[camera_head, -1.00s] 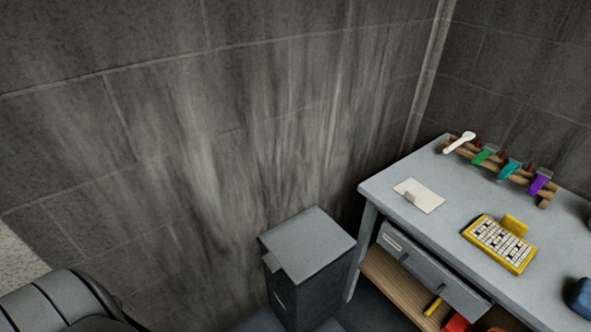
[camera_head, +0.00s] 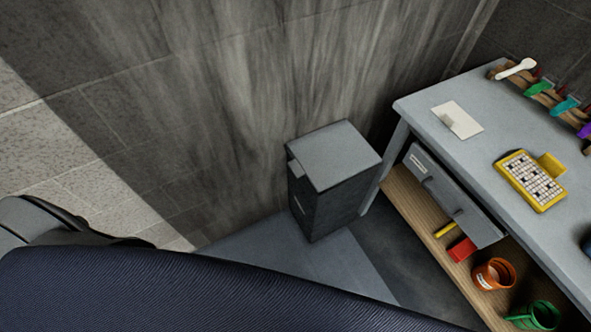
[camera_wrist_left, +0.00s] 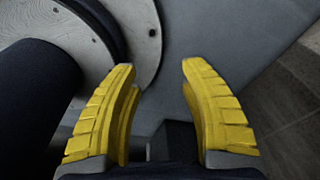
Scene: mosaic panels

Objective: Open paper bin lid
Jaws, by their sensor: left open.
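The paper bin (camera_head: 325,208) is a dark grey box standing on the floor against the wall, left of the table, in the head view. Its lighter grey flat lid (camera_head: 338,156) lies shut on top, with a small tab at its left front edge. My left gripper (camera_wrist_left: 157,72) shows in the left wrist view with yellow fingers spread apart, open and empty. The bin cannot be made out for sure in that view. Neither gripper shows in the head view.
A grey table (camera_head: 428,108) with a drawer (camera_head: 452,188) and a wooden lower shelf stands close to the bin's right. A yellow framed mosaic panel (camera_head: 531,180) and a white plate (camera_head: 458,120) lie on it. An orange bucket (camera_head: 492,274) sits on the shelf.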

